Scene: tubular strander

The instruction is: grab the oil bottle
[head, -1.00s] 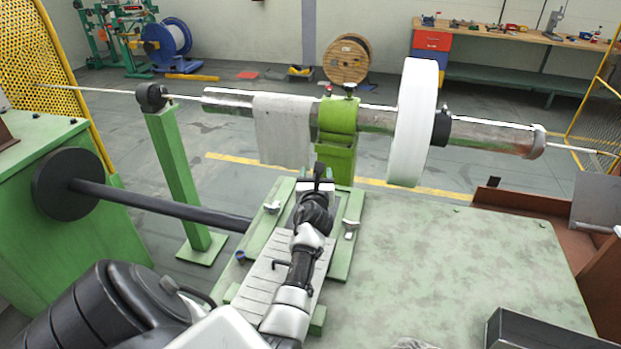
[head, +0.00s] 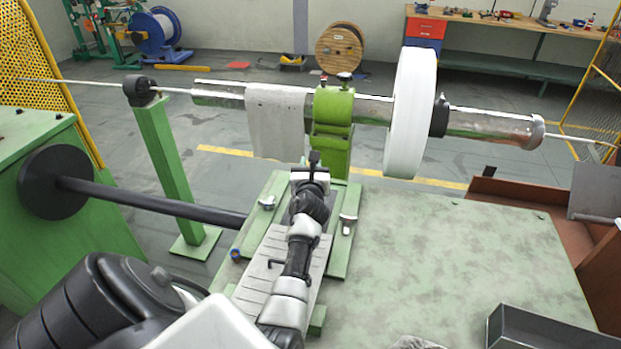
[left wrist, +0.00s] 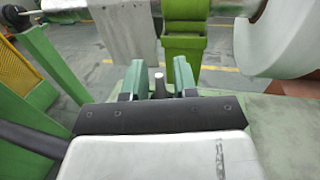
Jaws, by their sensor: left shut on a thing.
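My left gripper (head: 314,172) is over the far part of the green bench, in front of the green clamp post. In the left wrist view its two green fingers (left wrist: 158,84) are closed around a small grey upright piece, which I take to be the top of the oil bottle (left wrist: 160,86). Only this narrow part shows between the fingers. In the head view a small dark shape, perhaps the bottle (head: 314,158), sticks up at the gripper's tip. The rest is hidden. My right gripper is not in view.
The green bench (head: 450,245) is mostly clear to the right. A dark bar (head: 150,203) crosses at left; a grey box (head: 550,330) stands front right.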

